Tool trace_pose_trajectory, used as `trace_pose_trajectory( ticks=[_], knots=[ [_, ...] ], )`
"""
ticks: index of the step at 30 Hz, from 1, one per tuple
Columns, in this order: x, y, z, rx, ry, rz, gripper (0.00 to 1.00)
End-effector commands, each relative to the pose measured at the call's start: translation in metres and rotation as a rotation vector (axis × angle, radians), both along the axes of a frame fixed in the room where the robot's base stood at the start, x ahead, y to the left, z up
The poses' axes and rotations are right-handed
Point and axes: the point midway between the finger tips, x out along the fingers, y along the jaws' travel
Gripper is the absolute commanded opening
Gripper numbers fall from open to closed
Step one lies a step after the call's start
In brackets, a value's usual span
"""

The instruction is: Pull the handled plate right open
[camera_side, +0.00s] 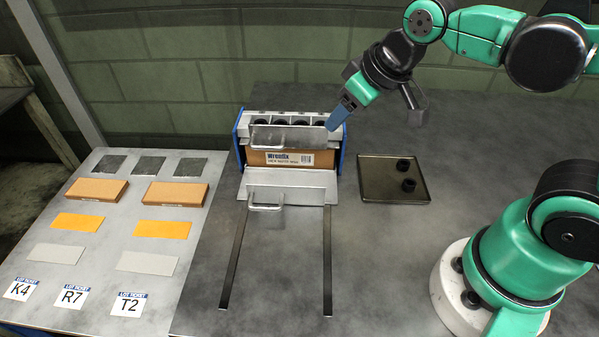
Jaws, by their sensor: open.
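A grey metal plate (305,188) with a U-shaped handle (265,207) stands at the front of the bolt former (237,133), at the back end of two dark rails (327,260). A second grey plate (300,138) with a similar handle (267,147) is higher up, in front of a row of black round parts (319,121). My gripper (338,116) is at the upper right corner of the former, its blue tip close to the upper plate's right end. I cannot tell whether it touches. It is open and holds nothing I can see.
A brown labelled box (262,157) sits between the plates. A dark tray (378,188) with two black parts (405,175) is to the right. A left side table (100,250) holds several flat pads and lot tickets. The bench between the rails is clear.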

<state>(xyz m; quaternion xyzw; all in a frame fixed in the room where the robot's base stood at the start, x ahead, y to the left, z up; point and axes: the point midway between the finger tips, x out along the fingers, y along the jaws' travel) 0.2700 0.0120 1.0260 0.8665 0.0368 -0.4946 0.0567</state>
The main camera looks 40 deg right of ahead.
Motion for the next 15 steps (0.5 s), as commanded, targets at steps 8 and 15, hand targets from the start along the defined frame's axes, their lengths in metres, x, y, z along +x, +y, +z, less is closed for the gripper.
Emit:
trace_pose_trajectory(
  ticks=[8,15],
  knots=[
    [0.049,0.047,0.014,-0.204,0.256,0.367,0.43],
    [0.073,0.080,0.006,-0.315,0.401,0.575,0.43]
  ],
)
